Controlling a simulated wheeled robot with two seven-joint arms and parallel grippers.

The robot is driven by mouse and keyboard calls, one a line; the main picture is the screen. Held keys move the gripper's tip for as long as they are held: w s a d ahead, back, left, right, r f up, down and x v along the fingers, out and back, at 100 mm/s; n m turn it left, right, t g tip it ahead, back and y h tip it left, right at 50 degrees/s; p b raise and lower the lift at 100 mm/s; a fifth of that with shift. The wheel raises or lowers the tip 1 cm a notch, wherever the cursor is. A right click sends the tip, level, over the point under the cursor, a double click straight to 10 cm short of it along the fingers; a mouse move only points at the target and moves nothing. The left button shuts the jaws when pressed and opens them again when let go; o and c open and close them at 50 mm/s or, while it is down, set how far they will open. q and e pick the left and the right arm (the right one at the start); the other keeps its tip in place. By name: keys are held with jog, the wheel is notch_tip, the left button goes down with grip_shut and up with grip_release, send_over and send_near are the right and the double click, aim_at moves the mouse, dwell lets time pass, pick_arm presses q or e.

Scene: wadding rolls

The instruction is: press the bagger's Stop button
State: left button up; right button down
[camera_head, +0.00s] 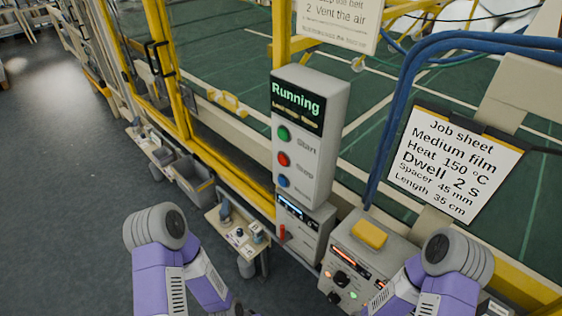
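The bagger's control box (327,115) is light grey and stands upright near the middle of the view. Its dark screen (297,105) reads "Running" in green. Below the screen are a green Start button (284,133), a red Stop button (284,159) and a blue button (284,182), one under the other. The red button is in plain sight with nothing in front of it. Parts of both my purple and grey arms show low in the view, left and right of the box. Neither gripper shows; both lie beyond the bottom edge.
Below the control box is a smaller unit (314,226) with a lit display. A panel with a yellow block (369,234) and knobs stands at lower right. Blue hoses (391,125) and a job sheet (455,160) are to the right. Yellow frame posts rise behind. Open floor (60,190) lies left.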

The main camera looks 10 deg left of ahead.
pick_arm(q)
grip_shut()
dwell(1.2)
